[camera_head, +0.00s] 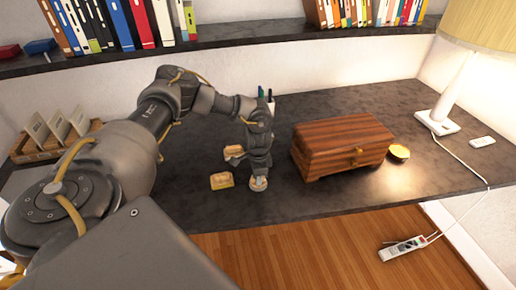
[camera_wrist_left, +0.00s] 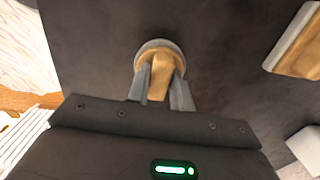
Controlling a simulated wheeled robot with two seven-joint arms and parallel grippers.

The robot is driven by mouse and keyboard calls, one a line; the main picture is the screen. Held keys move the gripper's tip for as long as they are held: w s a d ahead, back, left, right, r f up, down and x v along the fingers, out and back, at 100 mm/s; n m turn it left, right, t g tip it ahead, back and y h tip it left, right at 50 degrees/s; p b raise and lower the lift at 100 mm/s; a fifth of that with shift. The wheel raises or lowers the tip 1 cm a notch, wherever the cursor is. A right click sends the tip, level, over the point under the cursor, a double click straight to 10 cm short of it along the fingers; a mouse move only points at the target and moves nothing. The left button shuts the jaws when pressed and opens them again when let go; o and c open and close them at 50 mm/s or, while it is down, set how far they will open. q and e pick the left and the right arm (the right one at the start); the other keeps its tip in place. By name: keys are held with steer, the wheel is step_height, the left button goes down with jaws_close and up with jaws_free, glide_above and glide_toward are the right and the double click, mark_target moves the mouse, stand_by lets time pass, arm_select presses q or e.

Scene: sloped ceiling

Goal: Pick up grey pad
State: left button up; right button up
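The grey pad (camera_head: 258,184) looks like a small round piece with a pale grey rim and a tan wooden grip. It sits on the dark desk near the front edge. In the left wrist view the pad (camera_wrist_left: 158,45) is straight below my left gripper (camera_wrist_left: 160,85). The fingers lie along both sides of the tan grip, with no gap that I can see. In the head view my left gripper (camera_head: 259,172) points down and partly covers the pad. My right gripper is not in view.
A tan block (camera_head: 221,181) lies left of the pad, and another tan piece (camera_head: 234,153) lies behind it. A wooden box (camera_head: 342,146) stands close on the right. A pen cup (camera_head: 270,104) is behind my arm. A lamp (camera_head: 445,105) stands far right. The desk's front edge is near.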

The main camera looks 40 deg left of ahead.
arm_select(q)
jaws_close()
steer(key=shift+w+r, duration=0.1)
steer(key=shift+r, duration=0.35)
step_height(320, 180, up, 2)
steer(key=shift+r, duration=0.2)
steer(key=s+d+r+b, duration=0.2)
steer(key=s+d+r, duration=0.6)
steer(key=d, duration=0.3)
steer(key=shift+s+r, duration=0.4)
steer(key=shift+r, duration=0.5)
